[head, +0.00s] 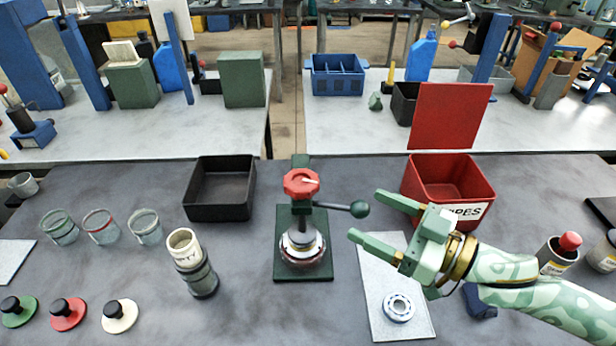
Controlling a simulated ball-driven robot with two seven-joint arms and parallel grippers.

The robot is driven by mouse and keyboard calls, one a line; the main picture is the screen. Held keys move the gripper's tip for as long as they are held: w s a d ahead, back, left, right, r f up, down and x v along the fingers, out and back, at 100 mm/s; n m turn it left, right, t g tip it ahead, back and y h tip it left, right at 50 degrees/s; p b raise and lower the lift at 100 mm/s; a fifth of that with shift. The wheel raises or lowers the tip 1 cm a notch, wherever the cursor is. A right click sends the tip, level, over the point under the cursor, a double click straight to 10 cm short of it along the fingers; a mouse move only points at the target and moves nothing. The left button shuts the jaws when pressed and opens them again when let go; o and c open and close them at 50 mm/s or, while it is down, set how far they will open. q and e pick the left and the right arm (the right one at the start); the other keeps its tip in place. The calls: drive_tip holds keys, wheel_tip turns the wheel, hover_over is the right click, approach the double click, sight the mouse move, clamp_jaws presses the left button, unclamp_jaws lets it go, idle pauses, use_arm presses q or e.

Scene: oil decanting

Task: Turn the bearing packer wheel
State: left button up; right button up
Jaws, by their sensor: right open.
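The bearing packer stands on a dark green base plate (284,276) in the middle of the table. Its red wheel (301,182) sits on top, with a white mark on it. A lever with a dark green ball knob (359,209) reaches out to the right below the wheel. My right gripper (365,216) is open and empty, to the right of the packer, with its fingers pointing left near the knob. I cannot tell whether a finger touches the knob. My left gripper is not in view.
A bearing (399,307) lies on a pale sheet (377,262) below my right gripper. A red lidded bin (420,190) stands behind it. A black tray (220,213), several glass jars (146,227) and a stacked cup (200,279) stand left. Knobbed lids (68,313) lie front left.

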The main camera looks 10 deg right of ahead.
sight(287, 177)
drive_tip(key=b+x, duration=0.1)
drive_tip(key=x, duration=1.5)
drive_tip(key=shift+w+a+f, duration=0.1)
drive_tip(key=shift+a, duration=0.05)
drive_tip(key=c, duration=1)
